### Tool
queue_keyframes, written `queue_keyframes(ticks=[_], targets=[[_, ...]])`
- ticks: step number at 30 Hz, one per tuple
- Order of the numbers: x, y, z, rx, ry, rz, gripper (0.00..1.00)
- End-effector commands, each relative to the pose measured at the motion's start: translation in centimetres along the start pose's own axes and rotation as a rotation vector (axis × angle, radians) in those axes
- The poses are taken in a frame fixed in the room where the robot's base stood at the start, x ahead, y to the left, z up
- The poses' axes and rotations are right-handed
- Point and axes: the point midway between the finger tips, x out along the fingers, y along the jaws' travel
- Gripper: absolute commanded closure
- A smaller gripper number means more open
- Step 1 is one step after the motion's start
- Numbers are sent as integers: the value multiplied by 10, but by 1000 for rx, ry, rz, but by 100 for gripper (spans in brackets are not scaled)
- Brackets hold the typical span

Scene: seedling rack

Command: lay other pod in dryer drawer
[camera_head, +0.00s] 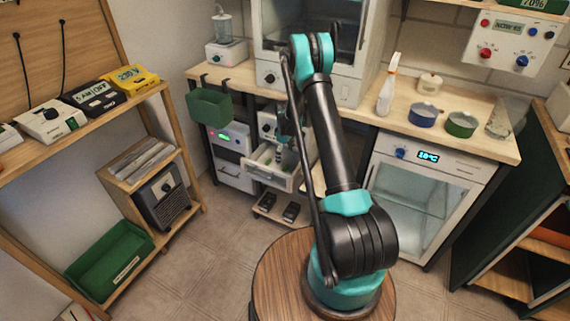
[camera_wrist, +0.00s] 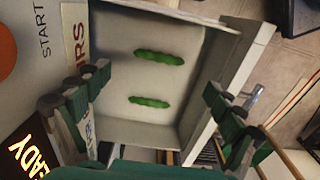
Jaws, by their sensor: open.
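The open dryer drawer (camera_head: 268,178) sticks out of the white dryer below the counter. In the wrist view the pale drawer (camera_wrist: 120,131) fills the middle, and two bumpy green pods lie flat on its floor. One pod (camera_wrist: 159,57) is nearer the top of the picture, the other pod (camera_wrist: 149,102) is below it, apart and roughly parallel. My gripper (camera_wrist: 160,90) is open and empty over the drawer, one finger on each side of the pods. In the head view my arm partly hides the drawer, and the pods cannot be made out clearly.
A green bin (camera_head: 208,106) hangs at the counter edge to the drawer's left. Two dark items (camera_head: 291,212) sit on a low shelf below the drawer. A glass-door cabinet (camera_head: 420,190) stands to the right. The floor at left of centre is clear.

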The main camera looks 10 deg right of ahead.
Motion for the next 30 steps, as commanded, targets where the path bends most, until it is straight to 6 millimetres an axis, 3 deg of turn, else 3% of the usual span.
queue_keyframes(ticks=[3,16,23,30], targets=[[-21,0,0,0,0,0,6],[-69,-8,8,39,10,12,6],[-140,-40,40,178,49,51,6],[-205,-89,85,344,102,91,6]])
